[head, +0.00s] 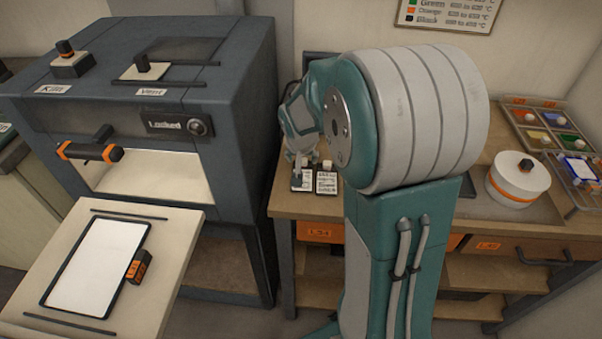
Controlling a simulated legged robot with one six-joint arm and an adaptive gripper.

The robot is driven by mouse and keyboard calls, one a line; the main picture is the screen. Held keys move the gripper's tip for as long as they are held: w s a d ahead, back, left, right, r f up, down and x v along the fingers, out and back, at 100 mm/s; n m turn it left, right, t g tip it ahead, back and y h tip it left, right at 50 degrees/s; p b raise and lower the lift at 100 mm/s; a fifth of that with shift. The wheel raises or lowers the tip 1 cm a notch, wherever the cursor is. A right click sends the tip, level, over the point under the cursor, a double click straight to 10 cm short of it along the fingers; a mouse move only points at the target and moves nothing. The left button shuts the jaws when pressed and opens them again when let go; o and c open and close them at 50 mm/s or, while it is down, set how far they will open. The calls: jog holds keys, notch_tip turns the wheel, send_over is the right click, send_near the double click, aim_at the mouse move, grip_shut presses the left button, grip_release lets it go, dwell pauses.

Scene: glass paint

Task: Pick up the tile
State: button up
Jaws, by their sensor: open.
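My gripper (303,158) is open at the back left of the workbench, partly hidden by my own arm. It is just above two small dark-framed pieces with white faces lying side by side on the bench. The left piece (302,181) is nearest below the fingers, and the right piece (327,183) is beside it. Both bear dark marks too small to read. I cannot tell whether the fingers touch either piece. A large white panel in a dark frame (97,266) lies flat on the pale shelf in front of the kiln, away from my gripper.
The dark kiln (235,128), labelled Locked, stands close left of the workbench (285,205). A white round pot with an orange band (517,180) stands on the right. Behind it is a tray of coloured compartments (530,104). A rack (572,196) lies at the far right.

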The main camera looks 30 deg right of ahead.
aim_at(303, 162)
jog(key=x, duration=0.4)
jog(key=shift+w+d+f, duration=0.1)
jog(key=shift+w+d, duration=0.05)
jog(key=shift+d, duration=0.3)
jog(key=shift+a, duration=0.3)
jog(key=shift+c, duration=0.9)
grip_shut()
